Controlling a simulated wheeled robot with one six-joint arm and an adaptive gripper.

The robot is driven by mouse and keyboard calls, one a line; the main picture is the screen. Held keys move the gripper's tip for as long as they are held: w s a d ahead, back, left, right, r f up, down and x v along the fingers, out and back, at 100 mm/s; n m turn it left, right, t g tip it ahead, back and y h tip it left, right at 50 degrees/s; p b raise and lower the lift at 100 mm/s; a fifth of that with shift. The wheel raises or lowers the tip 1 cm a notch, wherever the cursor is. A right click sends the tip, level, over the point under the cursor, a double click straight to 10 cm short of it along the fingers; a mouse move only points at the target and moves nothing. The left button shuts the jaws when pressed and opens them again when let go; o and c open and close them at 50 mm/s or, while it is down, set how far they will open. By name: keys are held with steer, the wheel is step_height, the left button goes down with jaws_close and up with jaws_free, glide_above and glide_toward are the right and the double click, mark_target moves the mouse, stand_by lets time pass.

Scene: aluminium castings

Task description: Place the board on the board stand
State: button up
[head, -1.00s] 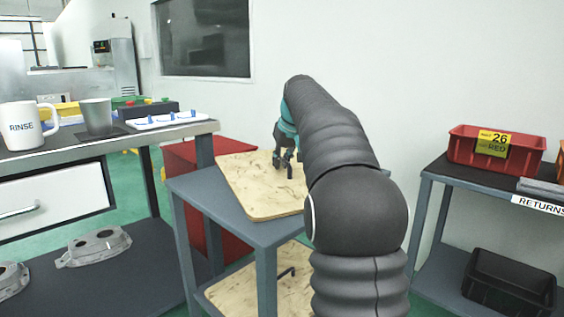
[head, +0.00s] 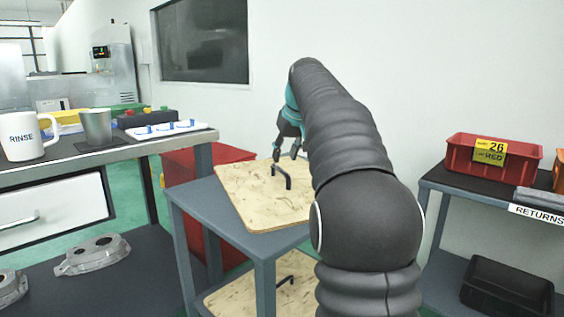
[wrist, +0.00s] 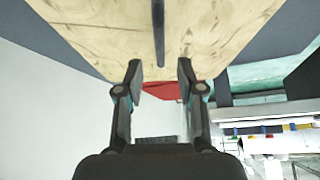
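A pale wooden board (head: 240,195) with a dark bar handle (head: 281,176) lies flat on top of the blue-grey stand (head: 262,245), turned at an angle to the stand's top. A strip of bare top shows at its left and front. My gripper (head: 290,152) is above the far part of the board, apart from the handle. In the wrist view my gripper (wrist: 160,76) is open and empty, and the handle (wrist: 158,32) shows beyond its fingertips. My arm hides the board's right side.
A second wooden board (head: 240,298) with a handle is on the stand's lower shelf. A red bin (head: 180,170) stands behind the stand. A bench (head: 110,150) with mugs is at left. A returns shelf (head: 440,182) with a red crate (head: 494,160) is at right.

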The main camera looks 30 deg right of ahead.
steer(key=p+v, duration=0.1)
steer(key=v, duration=0.4)
stand_by(0.4)
steer(key=s+a+f+p, duration=0.2)
steer(key=s+a+f, duration=0.3)
steer(key=s+a, duration=0.45)
steer(key=s+a+f+p, duration=0.2)
steer(key=s+a+f, duration=0.35)
steer(key=s, duration=0.75)
steer(key=s+a+f+p, duration=0.1)
steer(key=s+a+f, duration=0.3)
steer(key=s+f, duration=0.3)
steer(key=s, duration=0.2)
steer(key=shift+s+f+n+p, duration=0.3)
steer(key=shift+f+p, duration=0.05)
